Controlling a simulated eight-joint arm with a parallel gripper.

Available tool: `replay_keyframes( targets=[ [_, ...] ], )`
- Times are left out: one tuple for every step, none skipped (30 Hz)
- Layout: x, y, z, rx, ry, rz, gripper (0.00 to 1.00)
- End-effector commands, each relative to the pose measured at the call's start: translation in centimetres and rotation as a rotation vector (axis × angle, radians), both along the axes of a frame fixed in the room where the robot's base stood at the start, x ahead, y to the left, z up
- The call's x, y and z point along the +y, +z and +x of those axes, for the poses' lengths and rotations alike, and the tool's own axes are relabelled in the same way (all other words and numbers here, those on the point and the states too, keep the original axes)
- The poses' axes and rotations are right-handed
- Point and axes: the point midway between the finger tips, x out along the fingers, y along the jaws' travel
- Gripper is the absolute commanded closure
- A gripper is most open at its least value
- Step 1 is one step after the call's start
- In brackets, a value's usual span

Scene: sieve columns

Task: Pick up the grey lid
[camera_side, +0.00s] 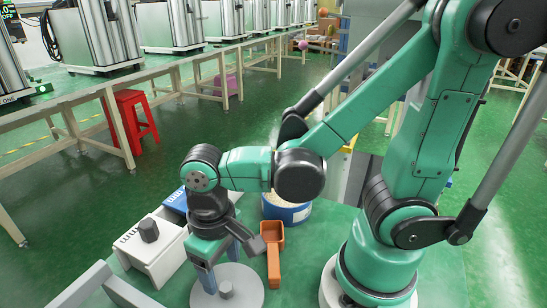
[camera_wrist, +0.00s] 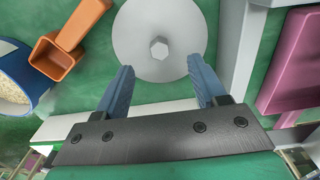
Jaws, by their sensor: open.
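The grey lid (camera_side: 241,283) is a flat round disc with a small faceted knob in its middle. It lies at the front of the green table in the side view. In the wrist view the lid (camera_wrist: 135,28) is at the top centre, with its whole knob in sight. My gripper (camera_side: 230,266) hangs over the lid, pointing down, and hides part of it. In the wrist view my gripper (camera_wrist: 161,78) has its two blue fingers wide apart with nothing between them. The knob lies beyond the fingertips, roughly midway between them.
An orange scoop (camera_side: 273,262) lies just right of the lid. Behind it stands a blue tub (camera_side: 288,213) of pale grains. A white box (camera_side: 160,262) with a dark knob on top is to the left. A pink block (camera_wrist: 292,65) shows at the right in the wrist view.

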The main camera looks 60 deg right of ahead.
Motion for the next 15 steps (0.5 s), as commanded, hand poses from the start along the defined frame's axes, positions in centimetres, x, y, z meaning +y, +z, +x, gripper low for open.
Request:
replay_keyframes(
  targets=[
    [0.0, -0.4, 0.1, -0.001, 0.0, 0.0, 0.36],
    [0.0, -0.7, 0.1, -0.001, 0.0, 0.001, 0.36],
    [0.0, -1.0, 0.1, -0.002, 0.0, 0.001, 0.36],
    [0.0, -1.4, 0.1, -0.002, 0.0, 0.001, 0.36],
    [0.0, -1.7, 0.1, -0.003, 0.0, 0.001, 0.36],
    [0.0, -2.1, 0.0, -0.003, 0.0, 0.001, 0.36],
    [0.0, -2.4, 0.0, -0.004, 0.0, 0.001, 0.36],
    [0.0, -2.7, 0.1, -0.004, 0.0, 0.001, 0.36],
    [0.0, -3.0, 0.1, -0.004, 0.0, 0.001, 0.36],
    [0.0, -3.3, 0.1, -0.004, 0.0, 0.001, 0.36],
    [0.0, -3.5, 0.1, -0.005, 0.0, 0.001, 0.36],
    [0.0, -3.8, 0.1, -0.005, 0.0, 0.001, 0.36],
    [0.0, -4.0, 0.1, -0.005, 0.0, 0.001, 0.36],
    [0.0, -4.2, 0.1, -0.005, 0.0, 0.001, 0.36],
    [0.0, -4.4, 0.1, -0.005, 0.0, 0.001, 0.36]
  ],
)
